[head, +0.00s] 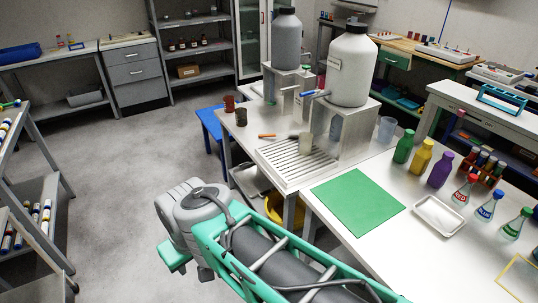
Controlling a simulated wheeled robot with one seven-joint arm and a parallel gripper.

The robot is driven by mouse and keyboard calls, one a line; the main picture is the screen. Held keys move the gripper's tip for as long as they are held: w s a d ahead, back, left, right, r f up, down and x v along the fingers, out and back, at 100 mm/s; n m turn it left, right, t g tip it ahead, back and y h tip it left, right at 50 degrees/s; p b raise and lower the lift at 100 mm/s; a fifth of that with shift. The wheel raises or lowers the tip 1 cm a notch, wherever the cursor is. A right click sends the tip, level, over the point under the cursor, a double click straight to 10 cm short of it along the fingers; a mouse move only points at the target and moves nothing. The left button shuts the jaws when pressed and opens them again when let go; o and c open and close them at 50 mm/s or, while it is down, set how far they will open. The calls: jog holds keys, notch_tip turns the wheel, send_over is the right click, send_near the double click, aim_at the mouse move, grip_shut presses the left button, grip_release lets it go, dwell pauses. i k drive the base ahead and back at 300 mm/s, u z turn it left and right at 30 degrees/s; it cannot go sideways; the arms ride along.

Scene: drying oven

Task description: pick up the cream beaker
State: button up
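The cream beaker (306,141) is a small pale cup, upright on the grooved drain board (290,172) of the middle bench. It stands near the board's back edge, just in front of the stand under the large white-grey carboy (350,68). My arm crosses the bottom of the head view, well in front of the beaker and apart from it. My gripper's fingertips do not show, so nothing can be seen in them.
A second carboy (287,38) stands behind. The right bench holds a green mat (358,201), a white tray (439,215), coloured bottles and flasks.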

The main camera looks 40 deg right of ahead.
aim_at(305, 143)
jog(key=u, duration=0.15)
jog(key=i, duration=1.1)
jog(key=z, duration=0.3)
jog(key=i, duration=1.05)
jog(key=z, duration=1.4)
jog(key=i, duration=0.75)
jog(key=z, duration=0.75)
